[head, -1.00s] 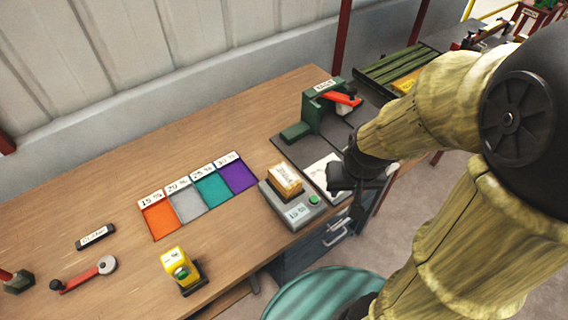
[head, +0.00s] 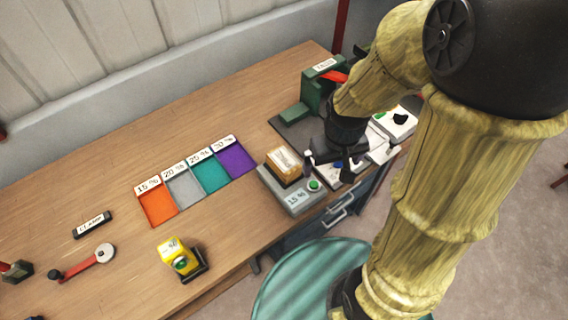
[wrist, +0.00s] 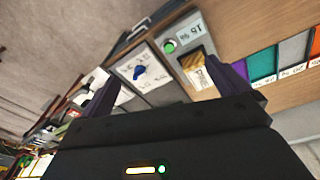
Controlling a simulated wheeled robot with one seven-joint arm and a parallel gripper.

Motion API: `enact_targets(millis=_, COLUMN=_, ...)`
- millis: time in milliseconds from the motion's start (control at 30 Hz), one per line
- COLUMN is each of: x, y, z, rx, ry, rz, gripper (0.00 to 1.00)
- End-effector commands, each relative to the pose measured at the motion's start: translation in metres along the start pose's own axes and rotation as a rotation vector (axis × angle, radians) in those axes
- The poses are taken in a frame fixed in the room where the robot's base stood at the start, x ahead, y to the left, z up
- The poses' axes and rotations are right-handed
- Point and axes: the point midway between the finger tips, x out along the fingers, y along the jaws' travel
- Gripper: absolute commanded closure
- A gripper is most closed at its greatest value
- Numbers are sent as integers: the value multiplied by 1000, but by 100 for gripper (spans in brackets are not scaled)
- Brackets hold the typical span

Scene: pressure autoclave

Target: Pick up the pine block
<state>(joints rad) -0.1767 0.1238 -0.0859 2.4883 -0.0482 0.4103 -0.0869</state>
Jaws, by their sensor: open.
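The pine block (head: 284,162), a light wooden block with a pale labelled face, rests on the grey meter (head: 291,194), which reads about 15 %. In the wrist view the block (wrist: 194,68) shows beyond my fingers, nearer the right finger. My gripper (head: 328,168) is open and empty, just to the right of the block and apart from it. Its two dark fingers also show in the wrist view (wrist: 168,84). My arm partly hides the area behind the gripper.
A green press with a red lever (head: 318,90) stands behind the meter. Coloured trays labelled with percentages (head: 232,161) lie to the left. A yellow device (head: 179,254) sits near the front edge. A teal round stool top (head: 300,282) is below.

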Motion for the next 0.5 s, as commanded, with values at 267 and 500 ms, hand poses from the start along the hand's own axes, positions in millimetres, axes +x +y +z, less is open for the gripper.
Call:
enact_targets(millis=267, x=48, y=-42, z=-18, rx=-440, ry=-211, rz=74, gripper=0)
enact_targets(millis=500, x=82, y=-74, z=-29, rx=-820, ry=-383, rz=207, gripper=0)
